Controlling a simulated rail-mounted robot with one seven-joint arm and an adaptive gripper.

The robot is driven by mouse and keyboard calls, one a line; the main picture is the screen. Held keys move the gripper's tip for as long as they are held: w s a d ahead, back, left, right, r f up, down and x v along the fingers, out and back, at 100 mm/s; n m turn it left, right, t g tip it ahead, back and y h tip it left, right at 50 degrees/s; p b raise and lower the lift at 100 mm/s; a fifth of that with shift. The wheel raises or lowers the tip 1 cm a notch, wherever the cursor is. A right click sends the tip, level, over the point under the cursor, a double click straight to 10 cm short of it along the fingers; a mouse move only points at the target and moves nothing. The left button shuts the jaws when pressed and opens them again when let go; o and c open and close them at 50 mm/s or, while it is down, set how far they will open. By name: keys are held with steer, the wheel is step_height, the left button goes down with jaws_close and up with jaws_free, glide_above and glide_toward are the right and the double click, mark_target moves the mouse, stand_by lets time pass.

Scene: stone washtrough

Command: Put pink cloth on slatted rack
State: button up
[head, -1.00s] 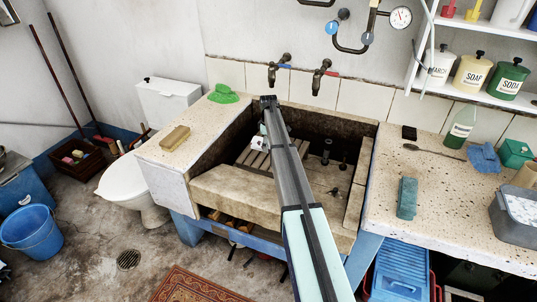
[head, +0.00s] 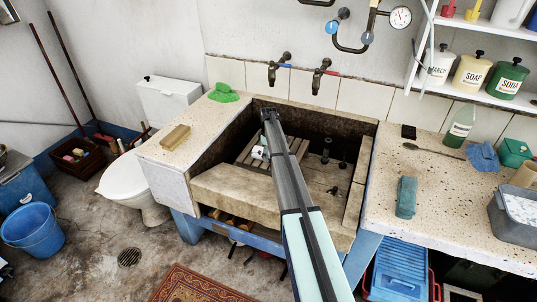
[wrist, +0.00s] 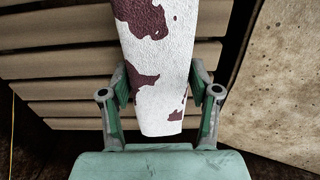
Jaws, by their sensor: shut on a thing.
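My gripper (wrist: 160,88) is shut on a strip of white, maroon-patched cloth (wrist: 163,60), held between its two fingers. It does not look plainly pink. Its far end runs out of the top of the wrist view. The slatted rack (wrist: 55,90) lies below and to the left of the cloth in that view. In the head view the rack (head: 246,150) lies inside the stone trough, partly hidden behind my arm. There my gripper (head: 261,153) shows only as a small pale shape over the slats. I cannot tell whether the cloth touches them.
The stone trough (head: 225,190) has a thick front wall, and taps (head: 322,76) hang over its back. A brush (head: 175,137) and green cloth (head: 223,93) lie on the left ledge. The right counter holds a teal block (head: 406,198), a blue cloth (head: 482,157) and a bottle (head: 460,128).

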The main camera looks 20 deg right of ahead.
steer(key=o, duration=1.3)
step_height(320, 180, up, 12)
steer(key=shift+r+b, duration=0.1)
steer(key=shift+b, duration=0.8)
